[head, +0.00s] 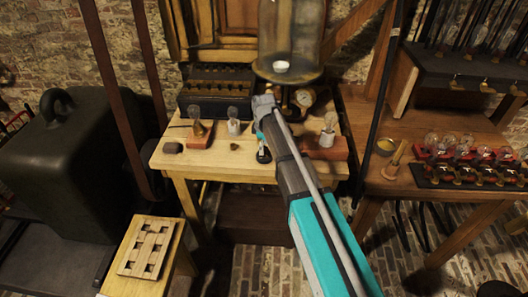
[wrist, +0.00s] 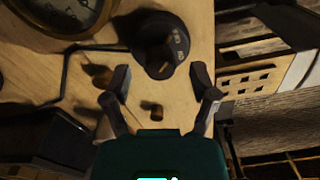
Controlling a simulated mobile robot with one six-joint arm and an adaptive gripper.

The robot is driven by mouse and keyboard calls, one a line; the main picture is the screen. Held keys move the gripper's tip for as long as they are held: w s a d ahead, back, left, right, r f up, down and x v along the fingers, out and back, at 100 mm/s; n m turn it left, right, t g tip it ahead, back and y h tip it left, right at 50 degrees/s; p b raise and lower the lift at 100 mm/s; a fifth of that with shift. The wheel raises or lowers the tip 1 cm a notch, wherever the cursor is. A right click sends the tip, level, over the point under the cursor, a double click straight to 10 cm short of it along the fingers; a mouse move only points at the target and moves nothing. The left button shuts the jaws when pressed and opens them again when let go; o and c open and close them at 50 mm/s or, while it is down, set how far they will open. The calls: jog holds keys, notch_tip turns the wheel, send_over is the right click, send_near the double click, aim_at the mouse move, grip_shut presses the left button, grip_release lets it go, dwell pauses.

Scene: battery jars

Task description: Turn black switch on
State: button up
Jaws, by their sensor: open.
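The black switch (wrist: 160,45) is a round black knob with a pale pointer line and small light marks I cannot read. In the wrist view it is on the wooden table, just past my fingertips at the top. In the head view a small part of the black switch (head: 264,155) shows beside my arm, which hides the rest. My gripper (wrist: 160,82) is open and empty, its two fingers spread on either side of the table area just below the knob. In the head view my gripper (head: 263,104) is above the table, apart from the switch.
A brass gauge (wrist: 62,12) and a bent dark rod (wrist: 68,72) are near the switch. A small brass piece (wrist: 152,108) lies below the fingers. Bulbs (head: 234,120) and a black box (head: 217,92) crowd the table's back. The table's front left (head: 205,160) is mostly clear.

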jog(key=shift+f, duration=0.45)
grip_shut()
dwell(0.3)
